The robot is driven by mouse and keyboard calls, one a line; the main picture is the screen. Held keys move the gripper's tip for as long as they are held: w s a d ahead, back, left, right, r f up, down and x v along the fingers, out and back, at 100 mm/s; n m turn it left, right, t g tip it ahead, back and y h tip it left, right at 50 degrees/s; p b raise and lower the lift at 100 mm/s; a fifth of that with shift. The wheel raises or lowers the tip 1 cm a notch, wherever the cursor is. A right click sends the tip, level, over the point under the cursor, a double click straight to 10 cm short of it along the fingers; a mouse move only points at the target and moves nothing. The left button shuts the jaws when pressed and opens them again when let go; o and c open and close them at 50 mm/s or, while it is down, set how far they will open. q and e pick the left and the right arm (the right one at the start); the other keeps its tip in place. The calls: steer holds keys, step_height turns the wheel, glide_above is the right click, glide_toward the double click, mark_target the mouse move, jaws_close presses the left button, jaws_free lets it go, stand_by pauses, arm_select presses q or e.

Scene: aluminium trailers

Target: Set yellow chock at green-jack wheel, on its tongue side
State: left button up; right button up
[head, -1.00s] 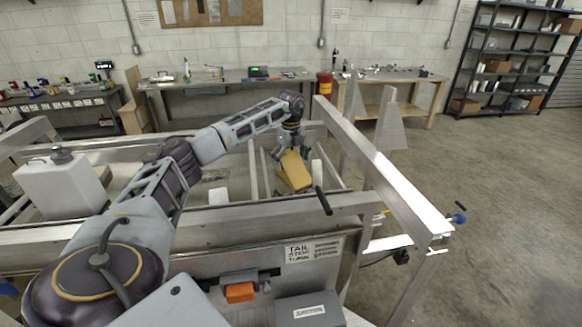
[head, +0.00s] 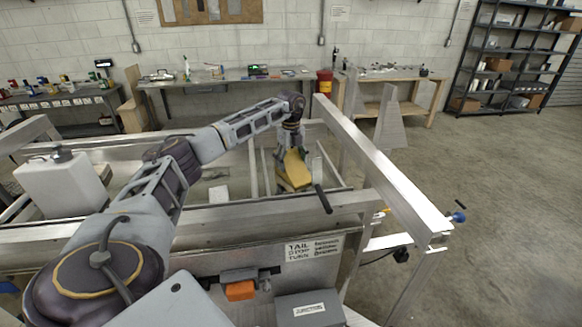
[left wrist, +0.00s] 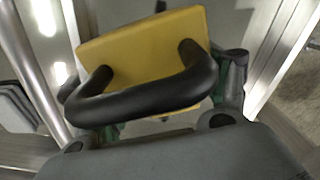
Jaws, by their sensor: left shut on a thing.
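The yellow chock (head: 295,170) is in my left gripper (head: 291,158), inside the frame of the aluminium trailer (head: 210,213) in the head view. The left wrist view shows the yellow chock (left wrist: 150,45) with a black handle (left wrist: 150,98) across it. My left gripper's fingers (left wrist: 150,100) stand on both sides of the chock and are shut on it. Whether the chock touches anything below cannot be told. No wheel or green jack can be made out. My right gripper is not in view.
A trailer rail (head: 385,165) runs along the right of the chock. A black lever (head: 323,199) stands near it. A white jug (head: 62,185) stands at the left. A blue-knobbed part (head: 457,217) sticks out at the right. The floor (head: 500,200) further right is clear.

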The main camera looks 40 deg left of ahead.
mark_target(291, 156)
arm_select(q)
steer(key=c, duration=0.4)
steer(key=shift+r, duration=0.1)
steer(key=shift+r+b, duration=0.75)
steer(key=shift+r, duration=4.2)
